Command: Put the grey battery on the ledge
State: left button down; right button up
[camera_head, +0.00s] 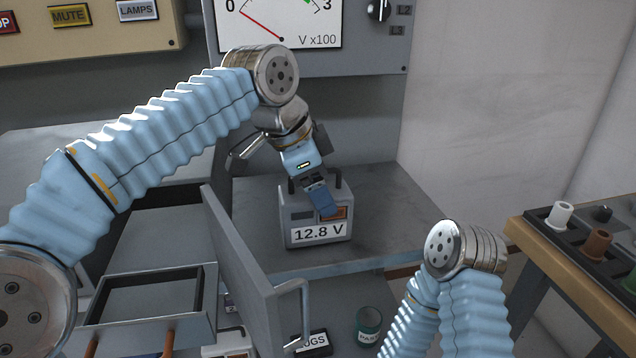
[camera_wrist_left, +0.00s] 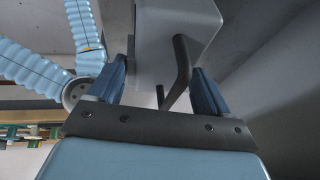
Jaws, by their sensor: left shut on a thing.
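The grey battery (camera_head: 300,212) is a boxy unit with a "12.8 V" label and a dark handle on top. It appears upright at the front part of the grey ledge (camera_head: 385,205), below the meter panel. I cannot tell whether its base touches the ledge. My left gripper (camera_head: 318,190) reaches down from above and is shut on the battery's handle. In the left wrist view the handle (camera_wrist_left: 182,70) runs between the two blue fingers, with the battery body (camera_wrist_left: 175,28) beyond. My right arm shows at the lower right, but its gripper is out of view.
An open grey door (camera_head: 240,265) with a handle stands left of the battery, close to the ledge. An open drawer (camera_head: 145,300) is further left. A green can (camera_head: 368,325) stands below the ledge. A bench (camera_head: 555,250) is at right. The ledge's right side is clear.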

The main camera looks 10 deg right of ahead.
pick_arm(q)
grip_release()
jog(key=v, duration=1.2)
